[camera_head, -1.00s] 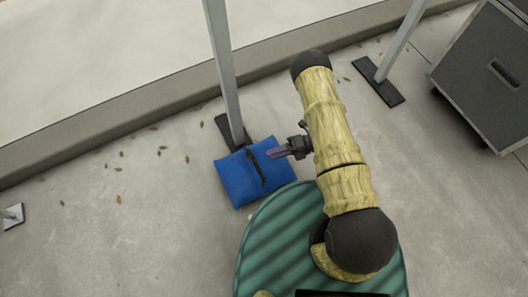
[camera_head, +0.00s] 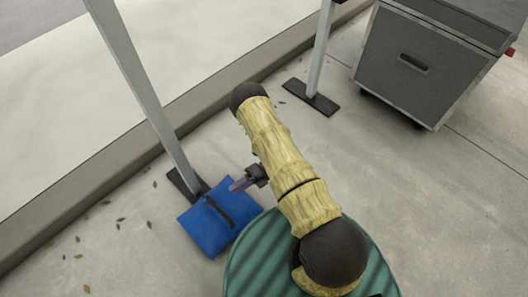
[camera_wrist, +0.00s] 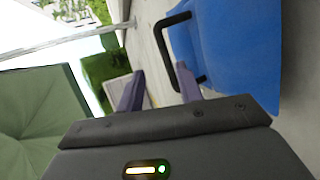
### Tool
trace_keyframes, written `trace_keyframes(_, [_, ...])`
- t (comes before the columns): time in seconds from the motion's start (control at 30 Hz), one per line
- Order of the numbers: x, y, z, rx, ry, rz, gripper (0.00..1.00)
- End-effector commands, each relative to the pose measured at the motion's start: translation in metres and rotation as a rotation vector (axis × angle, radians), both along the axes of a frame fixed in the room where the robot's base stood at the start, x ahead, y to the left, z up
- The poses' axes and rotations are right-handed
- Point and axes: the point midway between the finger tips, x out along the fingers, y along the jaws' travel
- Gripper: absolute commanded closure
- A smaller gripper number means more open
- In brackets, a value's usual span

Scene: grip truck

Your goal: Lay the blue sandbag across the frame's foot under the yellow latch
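The blue sandbag (camera_head: 205,230) lies on the ground at the base of a grey post (camera_head: 145,85). Its upper edge overlaps the near end of the frame's dark foot (camera_head: 178,180), and the foot's far end is bare. My gripper (camera_head: 236,186) is at the bag's right upper edge, beside the black strap. In the wrist view, my gripper's fingers (camera_wrist: 158,90) are apart with nothing clearly between them. The black handle (camera_wrist: 165,45) stands beside the right finger, and the blue bag (camera_wrist: 240,50) fills the right. The yellow latch is not in view.
A second post stands on a dark foot (camera_head: 311,97) farther right. A grey wheeled case (camera_head: 425,65) stands at the upper right. A low kerb (camera_head: 110,175) runs behind the feet. The concrete at right is clear.

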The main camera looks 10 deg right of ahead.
Motion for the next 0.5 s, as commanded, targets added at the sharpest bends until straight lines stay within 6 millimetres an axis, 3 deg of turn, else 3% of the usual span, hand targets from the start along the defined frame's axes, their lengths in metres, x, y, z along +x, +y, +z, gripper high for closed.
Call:
trace_keyframes(0.27, [0.089, -0.004, 0.042, -0.235, 0.04, -0.377, 0.64])
trace_keyframes(0.4, [0.133, -0.021, 0.077, -0.336, 0.123, -0.665, 0.64])
trace_keyframes(0.5, [0.156, -0.036, 0.106, -0.379, 0.203, -0.878, 0.64])
